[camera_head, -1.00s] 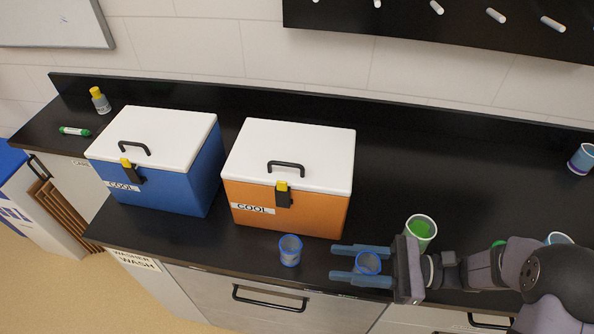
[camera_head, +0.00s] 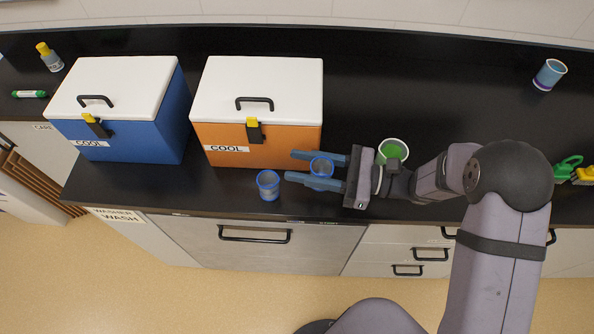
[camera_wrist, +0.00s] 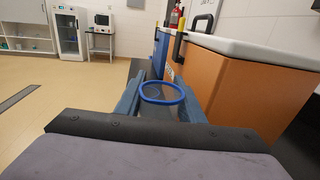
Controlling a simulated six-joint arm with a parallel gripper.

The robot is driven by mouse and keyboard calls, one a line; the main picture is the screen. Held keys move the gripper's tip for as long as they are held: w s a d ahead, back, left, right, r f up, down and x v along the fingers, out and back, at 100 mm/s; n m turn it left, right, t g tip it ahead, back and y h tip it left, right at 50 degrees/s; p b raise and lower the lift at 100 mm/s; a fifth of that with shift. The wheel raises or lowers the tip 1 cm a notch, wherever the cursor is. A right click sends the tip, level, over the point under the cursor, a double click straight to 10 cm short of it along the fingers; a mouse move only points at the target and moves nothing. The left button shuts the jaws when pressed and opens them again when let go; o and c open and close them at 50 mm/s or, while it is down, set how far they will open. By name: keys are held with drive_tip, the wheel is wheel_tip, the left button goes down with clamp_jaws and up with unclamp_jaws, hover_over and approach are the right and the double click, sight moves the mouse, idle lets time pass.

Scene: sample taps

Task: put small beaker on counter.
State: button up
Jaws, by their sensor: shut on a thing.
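My gripper (camera_head: 291,165) is shut on a small clear beaker with a blue rim (camera_head: 321,168), near the right front corner of the orange cooler. In the wrist view, the beaker's blue rim (camera_wrist: 162,93) shows between the two blue fingers. Whether its base touches the counter, I cannot tell. A second blue-rimmed beaker (camera_head: 268,185) stands upright on the black counter (camera_head: 440,95), left of the fingertips near the front edge.
The orange cooler (camera_head: 255,150) and blue cooler (camera_head: 150,140) stand side by side behind the beakers. A white-rimmed cup with green inside (camera_head: 393,152) stands behind my wrist. A blue-purple cup (camera_head: 550,73) is at far right. The counter's back middle is clear.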

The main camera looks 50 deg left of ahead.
drive_tip(key=shift+f+p, duration=0.65)
drive_tip(key=shift+f, duration=2.65)
drive_tip(key=shift+f, duration=0.2)
drive_tip(key=o, duration=1)
drive_tip(key=shift+r, duration=0.1)
